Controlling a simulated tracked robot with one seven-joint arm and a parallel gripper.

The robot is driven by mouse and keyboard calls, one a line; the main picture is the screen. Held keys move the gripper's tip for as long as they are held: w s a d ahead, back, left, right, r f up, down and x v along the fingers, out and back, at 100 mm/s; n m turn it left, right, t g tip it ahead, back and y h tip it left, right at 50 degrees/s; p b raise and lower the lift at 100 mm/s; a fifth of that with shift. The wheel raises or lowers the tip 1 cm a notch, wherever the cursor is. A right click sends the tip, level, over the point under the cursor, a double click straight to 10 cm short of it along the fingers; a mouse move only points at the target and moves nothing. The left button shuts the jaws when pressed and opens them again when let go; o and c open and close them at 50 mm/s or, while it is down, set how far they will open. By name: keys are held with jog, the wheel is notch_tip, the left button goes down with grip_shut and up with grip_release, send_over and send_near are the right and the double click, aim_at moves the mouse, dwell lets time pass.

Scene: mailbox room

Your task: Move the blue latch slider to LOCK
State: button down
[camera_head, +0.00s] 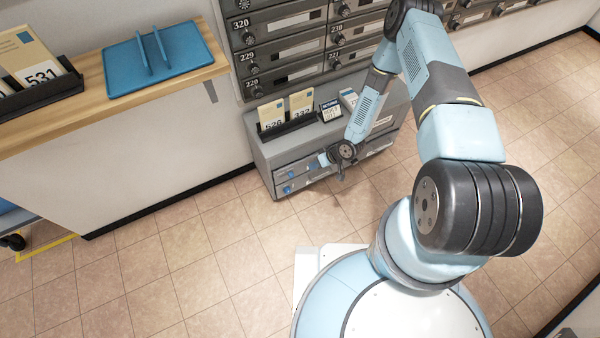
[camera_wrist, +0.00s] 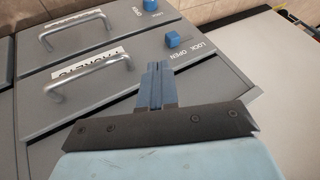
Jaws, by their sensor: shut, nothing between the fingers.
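In the wrist view, a blue latch slider (camera_wrist: 173,39) sits on the grey drawer front beside a LOCK/OPEN label (camera_wrist: 192,52). It appears to be at the OPEN end, though the small print is hard to read. A second blue slider (camera_wrist: 150,5) shows at the top edge on the neighbouring drawer. My gripper (camera_wrist: 158,70) is shut and empty. Its blue fingers point towards the nearer slider, just short of it in the picture; contact cannot be told. In the head view my gripper (camera_head: 341,173) is beside the grey cabinet (camera_head: 262,160), its tips small and dark.
Metal bar handles (camera_wrist: 88,72) stick out from the drawer fronts. Mail holders (camera_head: 290,126) stand on the cabinet, below the wall mailboxes (camera_head: 285,50). A wooden counter (camera_head: 90,90) with a blue tray (camera_head: 185,55) is at left. The tiled floor (camera_head: 200,270) in front is clear.

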aim_at(291, 175)
jog(key=shift+f, duration=0.1)
jog(key=s+x, duration=0.1)
jog(key=x, duration=0.8)
jog(key=shift+w+a+f, duration=0.3)
jog(key=shift+w+f, duration=0.05)
jog(key=shift+w, duration=0.15)
